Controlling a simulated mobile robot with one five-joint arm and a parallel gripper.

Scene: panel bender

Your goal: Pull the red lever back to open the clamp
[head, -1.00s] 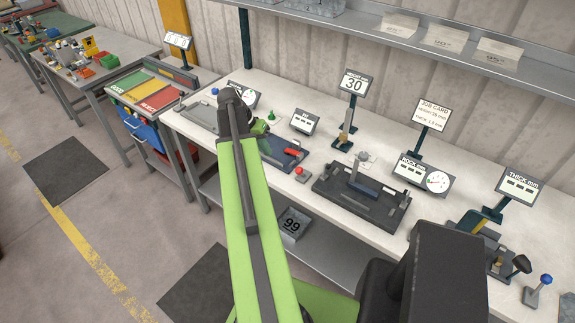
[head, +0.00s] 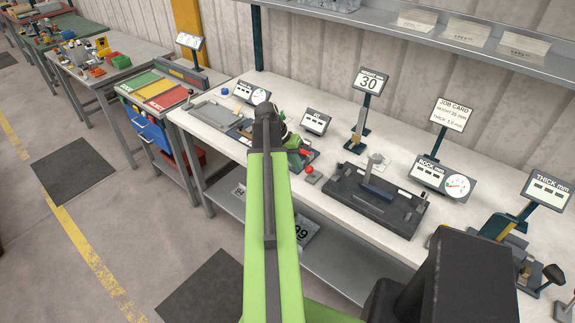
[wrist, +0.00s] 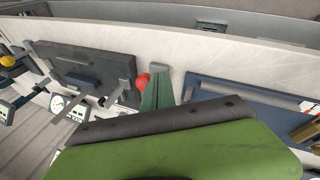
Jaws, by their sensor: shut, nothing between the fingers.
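In the wrist view the blue plate (wrist: 235,95) lies at right, with a small red piece (wrist: 308,106) at the edge that may be the lever. The fingertips are hidden in the head view.
The red knob (head: 310,169) stands between the clamp fixture and a dark fixture (head: 350,195) with an upright post. Signs and gauges, including the 30 display (head: 369,82), line the bench's back. A shelf (head: 400,28) runs above.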

